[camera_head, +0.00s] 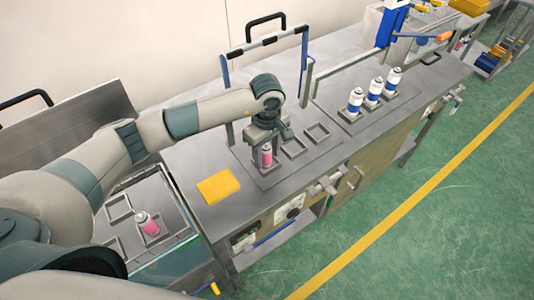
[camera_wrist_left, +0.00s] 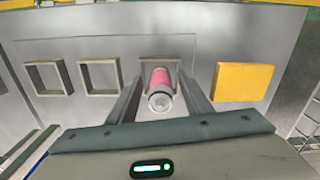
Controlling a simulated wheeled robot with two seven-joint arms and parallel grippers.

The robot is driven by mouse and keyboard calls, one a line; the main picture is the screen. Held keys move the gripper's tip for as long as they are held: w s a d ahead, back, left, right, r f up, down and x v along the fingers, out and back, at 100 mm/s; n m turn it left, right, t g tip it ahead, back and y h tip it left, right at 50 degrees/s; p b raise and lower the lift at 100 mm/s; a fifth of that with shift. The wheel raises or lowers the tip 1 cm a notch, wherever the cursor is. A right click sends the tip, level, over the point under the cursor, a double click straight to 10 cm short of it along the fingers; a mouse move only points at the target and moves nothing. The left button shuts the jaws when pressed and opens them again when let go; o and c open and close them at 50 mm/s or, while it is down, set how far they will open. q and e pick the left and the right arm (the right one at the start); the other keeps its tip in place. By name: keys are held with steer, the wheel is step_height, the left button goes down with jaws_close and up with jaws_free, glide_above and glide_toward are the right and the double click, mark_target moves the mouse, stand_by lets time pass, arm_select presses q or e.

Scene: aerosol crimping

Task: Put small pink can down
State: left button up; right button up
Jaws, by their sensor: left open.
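A small pink can (camera_head: 267,158) with a white top stands upright in the nearest square holder on the steel bench. In the left wrist view the pink can (camera_wrist_left: 160,78) is seen from above, inside the square frame (camera_wrist_left: 178,66). My left gripper (camera_head: 266,153) is open, with one finger on each side of the can. In the wrist view my left gripper's fingers (camera_wrist_left: 162,92) are spread with small gaps beside the can. A second pink can (camera_head: 148,224) sits in a holder on the lower tray at left. My right gripper is out of view.
Two empty square holders (camera_head: 294,147) lie beside the can's holder. A yellow block (camera_head: 218,187) lies on the bench nearby. Several blue-and-white cans (camera_head: 374,90) stand in holders further right. A blue-edged upright frame (camera_head: 304,55) rises behind the bench.

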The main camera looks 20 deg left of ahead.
arm_select(q)
steer(key=shift+r, duration=0.4)
step_height(320, 180, up, 10)
steer(key=b, duration=0.5)
steer(key=shift+r+b, duration=0.3)
steer(key=shift+r, duration=0.4)
steer(key=shift+r, duration=0.15)
